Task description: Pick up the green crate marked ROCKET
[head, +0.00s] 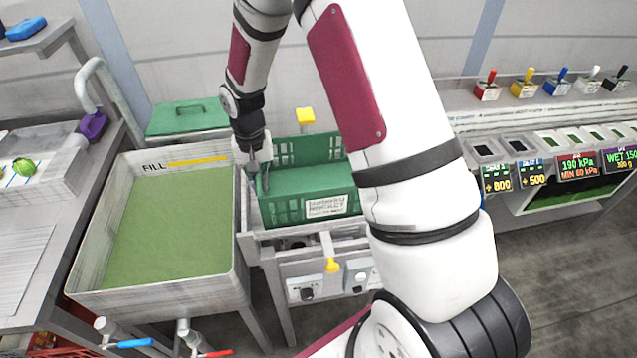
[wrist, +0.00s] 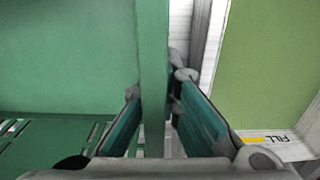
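The green crate (head: 282,209) stands on a stand right of the wash basin. Its front label (head: 326,206) seems to read ROCKET, though the small print is blurred. My gripper (head: 259,179) points down at the crate's left wall. In the wrist view the crate's rim (wrist: 152,50) runs between the two fingers of my gripper (wrist: 157,92), one on each side. The fingers look open, with some room beside the rim; contact at the tips is hidden. Green fills the crate's inside. The crate's right end is hidden behind my arm.
The basin (head: 75,270) marked FILL, holding green water, adjoins on the left. A green lidded box (head: 188,117) sits behind it. Displays (head: 577,166) and levers line the right counter.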

